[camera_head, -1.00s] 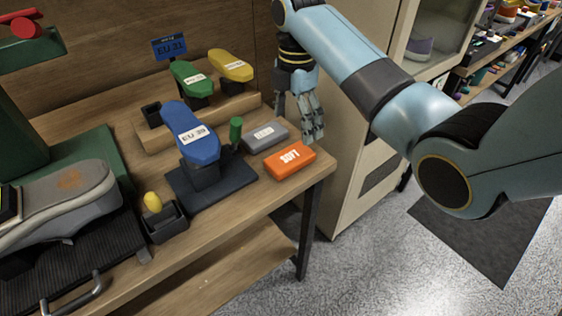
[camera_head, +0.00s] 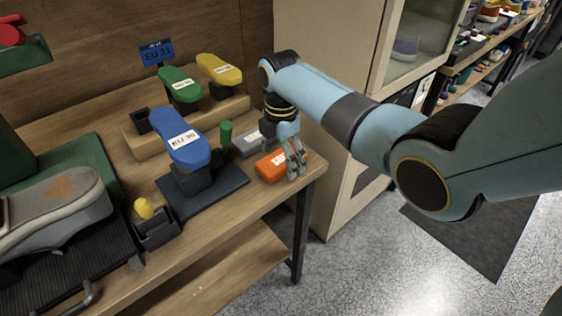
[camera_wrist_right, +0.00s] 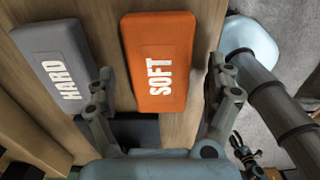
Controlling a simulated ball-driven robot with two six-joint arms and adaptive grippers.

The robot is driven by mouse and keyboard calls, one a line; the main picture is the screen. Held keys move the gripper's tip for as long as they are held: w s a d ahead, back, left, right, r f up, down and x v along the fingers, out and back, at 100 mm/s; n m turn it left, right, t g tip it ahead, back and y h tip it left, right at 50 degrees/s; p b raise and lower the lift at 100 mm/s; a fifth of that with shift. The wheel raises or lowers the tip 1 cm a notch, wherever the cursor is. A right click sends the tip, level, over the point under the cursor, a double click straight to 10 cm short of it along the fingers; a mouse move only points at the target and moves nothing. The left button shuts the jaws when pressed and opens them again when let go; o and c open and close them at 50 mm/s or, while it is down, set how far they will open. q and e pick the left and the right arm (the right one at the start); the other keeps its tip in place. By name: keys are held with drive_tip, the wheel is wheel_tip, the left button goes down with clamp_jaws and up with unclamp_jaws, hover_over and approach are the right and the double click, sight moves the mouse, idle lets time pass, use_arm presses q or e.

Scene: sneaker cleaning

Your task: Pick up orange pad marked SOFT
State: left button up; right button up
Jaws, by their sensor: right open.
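The orange pad marked SOFT (camera_head: 270,167) lies flat on the wooden table near its right corner. In the right wrist view the orange pad (camera_wrist_right: 158,62) sits ahead, between the lines of the two fingers. My right gripper (camera_head: 296,172) is over the pad's right part and hides some of it in the head view. In the right wrist view the gripper (camera_wrist_right: 160,88) is open and empty, its fingers to either side of the pad's near part. I cannot tell whether a finger touches it. My left gripper is not in view.
A grey pad marked HARD (camera_wrist_right: 60,68) lies just left of the orange pad. A blue EU 39 form (camera_head: 186,148) on a dark base, a green peg (camera_head: 225,134) and a sneaker (camera_head: 55,208) stand further left. A cabinet (camera_head: 345,190) stands right of the table.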

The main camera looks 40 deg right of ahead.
drive_tip(key=c, duration=1.3)
drive_tip(key=shift+c, duration=0.2)
